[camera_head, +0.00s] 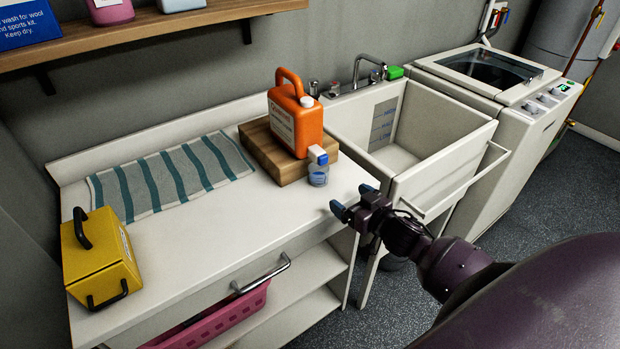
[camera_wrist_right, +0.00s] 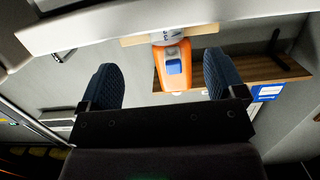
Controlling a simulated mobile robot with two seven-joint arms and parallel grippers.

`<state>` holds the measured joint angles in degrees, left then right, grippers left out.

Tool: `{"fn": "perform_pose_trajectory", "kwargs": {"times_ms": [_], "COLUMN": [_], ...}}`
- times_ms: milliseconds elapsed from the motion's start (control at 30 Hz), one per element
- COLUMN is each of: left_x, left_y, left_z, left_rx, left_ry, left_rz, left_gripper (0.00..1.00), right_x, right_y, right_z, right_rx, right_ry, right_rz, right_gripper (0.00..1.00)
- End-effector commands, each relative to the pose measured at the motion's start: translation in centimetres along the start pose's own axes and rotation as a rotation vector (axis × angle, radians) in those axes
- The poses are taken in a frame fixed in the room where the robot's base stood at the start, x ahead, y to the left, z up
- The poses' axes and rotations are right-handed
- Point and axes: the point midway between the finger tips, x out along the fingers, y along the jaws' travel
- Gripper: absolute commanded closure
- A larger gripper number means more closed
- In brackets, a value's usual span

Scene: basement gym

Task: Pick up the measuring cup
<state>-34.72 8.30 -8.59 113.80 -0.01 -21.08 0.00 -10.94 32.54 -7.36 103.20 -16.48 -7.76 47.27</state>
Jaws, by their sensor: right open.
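The measuring cup (camera_head: 318,175) looks like a small clear, bluish cup with a blue-and-white piece at its top. It stands on the white counter in front of a wooden block, near the counter's right end. In the right wrist view its blue top piece (camera_wrist_right: 173,67) shows between my fingers, in front of the orange jug. My right gripper (camera_head: 353,200) is open and empty, just off the counter's front edge, to the right of the cup and apart from it. My left gripper is not in view.
An orange jug (camera_head: 294,118) stands on the wooden block (camera_head: 262,150) right behind the cup. A sink (camera_head: 400,158) and a washing machine (camera_head: 490,85) are to the right. A striped towel (camera_head: 170,175) and yellow box (camera_head: 98,260) lie left. The counter's middle is clear.

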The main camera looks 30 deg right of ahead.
Motion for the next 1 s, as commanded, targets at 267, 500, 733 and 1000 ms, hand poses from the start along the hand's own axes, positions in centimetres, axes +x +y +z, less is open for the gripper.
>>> {"fn": "perform_pose_trajectory", "kwargs": {"times_ms": [267,500,733,1000], "left_x": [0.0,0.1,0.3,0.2], "left_y": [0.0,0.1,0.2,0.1], "left_z": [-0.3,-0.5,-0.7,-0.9], "left_rx": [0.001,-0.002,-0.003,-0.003], "left_ry": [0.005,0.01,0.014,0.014], "left_rz": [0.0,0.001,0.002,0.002], "left_gripper": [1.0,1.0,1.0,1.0], "right_x": [0.9,4.2,5.9,8.4], "right_y": [0.4,0.3,0.3,0.1], "right_z": [-0.8,-0.8,-0.8,-1.6], "right_rx": [0.003,0.002,0.001,0.001], "right_ry": [0.011,0.011,0.01,0.012], "right_rz": [-0.004,-0.004,-0.004,-0.004], "right_gripper": [0.11,0.11,0.11,0.11]}}
